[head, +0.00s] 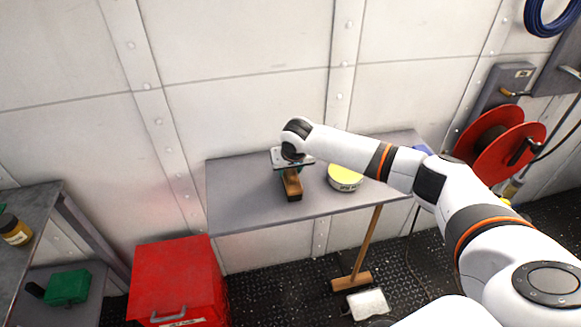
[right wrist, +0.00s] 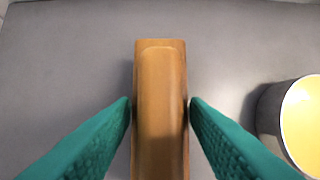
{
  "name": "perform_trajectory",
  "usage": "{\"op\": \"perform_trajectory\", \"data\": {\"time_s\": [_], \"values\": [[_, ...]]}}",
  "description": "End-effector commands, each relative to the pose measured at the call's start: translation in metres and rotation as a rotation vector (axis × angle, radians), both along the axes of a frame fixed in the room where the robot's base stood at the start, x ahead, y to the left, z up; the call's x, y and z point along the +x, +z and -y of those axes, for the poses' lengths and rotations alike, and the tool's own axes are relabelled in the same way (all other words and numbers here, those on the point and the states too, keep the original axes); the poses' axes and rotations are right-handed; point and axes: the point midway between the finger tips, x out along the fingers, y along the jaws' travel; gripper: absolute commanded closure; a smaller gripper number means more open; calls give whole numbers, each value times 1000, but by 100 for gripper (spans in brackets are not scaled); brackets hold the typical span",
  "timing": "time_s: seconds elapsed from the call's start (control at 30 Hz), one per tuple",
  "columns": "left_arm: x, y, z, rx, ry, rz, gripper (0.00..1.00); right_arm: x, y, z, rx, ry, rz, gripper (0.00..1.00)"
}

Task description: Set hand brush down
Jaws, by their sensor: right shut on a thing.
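The hand brush shows in the head view as a brown wooden block (head: 292,184) with a dark lower edge, over the grey table (head: 235,203). In the right wrist view its wooden handle (right wrist: 160,100) runs upright through the middle of the picture. My right gripper (right wrist: 160,106) is shut on the handle, one green finger pad on each side. In the head view the right gripper (head: 291,166) is mostly hidden under my wrist. Whether the brush touches the tabletop or hangs just above it, I cannot tell. My left gripper is not in view.
A round tin with a yellow top (head: 345,176) stands on the table just right of the brush. The table's left part is clear. A red box (head: 178,278) stands on the floor at the front left. A broom (head: 352,282) leans at the table's front edge.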

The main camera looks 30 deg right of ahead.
Motion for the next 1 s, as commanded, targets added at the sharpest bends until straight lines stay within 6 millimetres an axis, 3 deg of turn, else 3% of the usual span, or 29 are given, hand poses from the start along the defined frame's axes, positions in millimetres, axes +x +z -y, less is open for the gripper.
{"op": "perform_trajectory", "data": {"time_s": [0.3, 0.33, 0.47, 0.77, 1.0], "values": [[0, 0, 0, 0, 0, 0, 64, 0, -2, 0, 1, -1, 1, 84], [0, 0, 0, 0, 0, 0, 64, 0, -3, 0, 1, -1, 1, 55], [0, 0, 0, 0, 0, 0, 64, 0, -2, 0, 1, -1, 1, 37], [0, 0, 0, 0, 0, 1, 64, 0, 0, 0, 0, 0, 2, 37], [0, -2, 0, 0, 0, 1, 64, -11, 31, -3, 2, 1, 5, 37]]}}
